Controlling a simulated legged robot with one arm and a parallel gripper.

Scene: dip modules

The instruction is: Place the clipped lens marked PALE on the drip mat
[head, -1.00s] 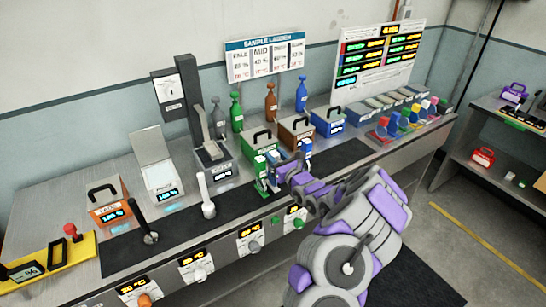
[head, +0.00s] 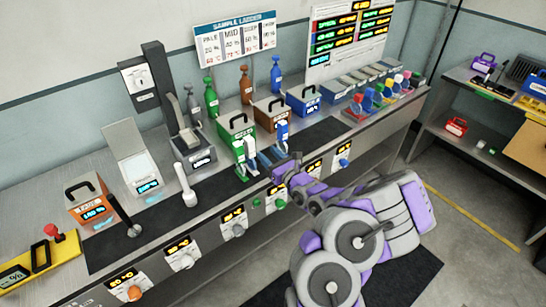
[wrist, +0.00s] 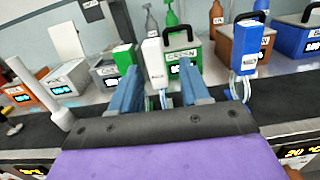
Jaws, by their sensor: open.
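Upright clips with wire loops below stand by the green tank (head: 237,131). A white and green one (head: 240,158) and a white one (head: 250,150) show there. In the wrist view the white clip (wrist: 154,62) appears between my fingers, seemingly beyond them. A blue clip (wrist: 248,52) stands to the right. No PALE mark is legible on any clip, and I cannot tell which lens it is. My gripper (head: 270,158) is open over the bench front. A long black mat (head: 160,215) lies along the bench; I cannot tell if it is the drip mat.
Orange (head: 90,202), brown (head: 271,113) and blue (head: 303,99) tanks line the bench. A white lever (head: 184,184) and a black lever (head: 128,222) rise at the left. Several bottles stand behind. Knobs and displays line the bench front. A yellow tray (head: 66,262) sits far left.

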